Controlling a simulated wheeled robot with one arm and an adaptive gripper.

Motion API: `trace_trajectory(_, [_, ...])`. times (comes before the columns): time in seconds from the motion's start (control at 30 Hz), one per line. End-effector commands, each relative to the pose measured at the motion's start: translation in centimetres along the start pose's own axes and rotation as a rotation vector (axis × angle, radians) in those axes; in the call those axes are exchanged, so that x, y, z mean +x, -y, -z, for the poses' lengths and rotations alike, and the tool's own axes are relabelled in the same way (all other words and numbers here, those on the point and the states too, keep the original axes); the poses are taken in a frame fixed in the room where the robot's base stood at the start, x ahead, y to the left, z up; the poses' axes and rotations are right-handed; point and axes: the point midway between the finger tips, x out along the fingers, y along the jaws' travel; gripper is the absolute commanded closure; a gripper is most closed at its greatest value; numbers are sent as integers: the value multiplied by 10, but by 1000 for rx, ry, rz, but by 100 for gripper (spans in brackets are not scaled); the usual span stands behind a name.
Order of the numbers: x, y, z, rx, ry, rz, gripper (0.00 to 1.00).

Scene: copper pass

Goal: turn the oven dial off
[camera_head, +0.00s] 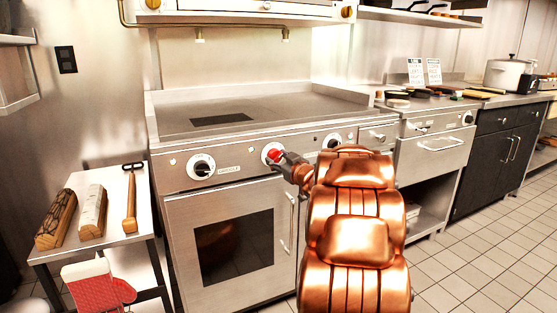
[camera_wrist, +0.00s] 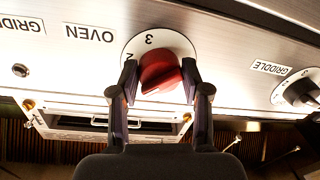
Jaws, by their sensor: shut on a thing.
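The oven dial (camera_wrist: 161,75) is a red knob on a round white plate with numbers, of which a 3 and part of a 2 show. An upside-down OVEN label (camera_wrist: 90,34) is beside it in the wrist view. In the head view the red dial (camera_head: 272,156) is on the range's front panel. My gripper (camera_wrist: 159,82) is shut on the dial, one finger on each side of it. It also shows in the head view (camera_head: 281,159), where my arm hides part of the panel. The knob's pointer mark is not clear.
Black-knobbed dials flank it: a griddle dial (camera_head: 202,167) at left and another (camera_head: 332,141) at right. The oven door (camera_head: 190,262) below is closed, with a vertical handle (camera_head: 291,222). A side table (camera_head: 110,241) with wood logs stands at left. Tiled floor is clear at right.

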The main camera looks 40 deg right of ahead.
Motion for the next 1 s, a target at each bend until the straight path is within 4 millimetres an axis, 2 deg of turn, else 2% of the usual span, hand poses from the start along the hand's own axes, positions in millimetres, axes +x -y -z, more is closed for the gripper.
trace_trajectory(1.0, [0, -3, 6, -749, 56, 9, 88])
